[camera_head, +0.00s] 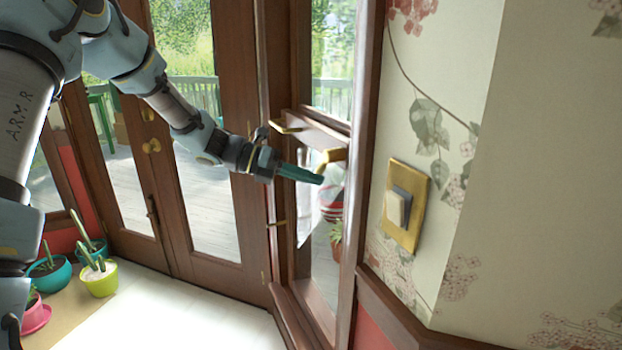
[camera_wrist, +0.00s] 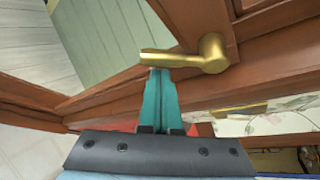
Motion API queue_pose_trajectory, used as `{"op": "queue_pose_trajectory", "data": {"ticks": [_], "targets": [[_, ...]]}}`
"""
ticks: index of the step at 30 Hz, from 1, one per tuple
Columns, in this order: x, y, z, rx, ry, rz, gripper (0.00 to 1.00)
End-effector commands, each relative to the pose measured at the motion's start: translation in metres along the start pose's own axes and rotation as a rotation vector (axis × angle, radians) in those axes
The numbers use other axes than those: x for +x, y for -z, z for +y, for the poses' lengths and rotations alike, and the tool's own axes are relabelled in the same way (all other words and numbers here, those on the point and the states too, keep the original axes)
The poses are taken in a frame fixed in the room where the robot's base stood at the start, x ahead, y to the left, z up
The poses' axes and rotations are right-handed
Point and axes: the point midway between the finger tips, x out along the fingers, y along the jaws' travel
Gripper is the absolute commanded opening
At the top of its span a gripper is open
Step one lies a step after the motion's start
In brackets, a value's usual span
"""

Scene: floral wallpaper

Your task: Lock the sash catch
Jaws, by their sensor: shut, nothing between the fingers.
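The sash catch is a brass lever handle on a brown wooden window frame. In the head view the catch (camera_head: 328,157) is small, with my gripper (camera_head: 321,179) just below and left of it. In the wrist view the catch (camera_wrist: 212,58) has its round pivot at the right and its lever pointing left, roughly level in the picture. My gripper (camera_wrist: 158,74) has its teal fingers shut together and empty. Their tips are at the underside of the lever near its free end; I cannot tell whether they touch it.
A brown window post (camera_head: 362,150) stands right of the catch, then papered wall with a brass-plated switch (camera_head: 405,207). Brown glazed doors (camera_head: 180,200) stand at the left. Potted plants (camera_head: 97,278) stand on the floor at the lower left. The pale floor (camera_head: 180,315) is clear.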

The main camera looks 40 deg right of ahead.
Motion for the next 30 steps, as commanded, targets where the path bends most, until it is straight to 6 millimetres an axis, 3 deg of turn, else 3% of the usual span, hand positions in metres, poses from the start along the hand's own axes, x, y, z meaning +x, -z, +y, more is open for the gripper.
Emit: {"op": "queue_pose_trajectory", "data": {"ticks": [20,30], "targets": [[-0.004,-0.007,0.001,0.104,-0.062,0.000,0.00],[-0.010,-0.017,0.001,0.252,-0.150,-0.001,0.00]]}}
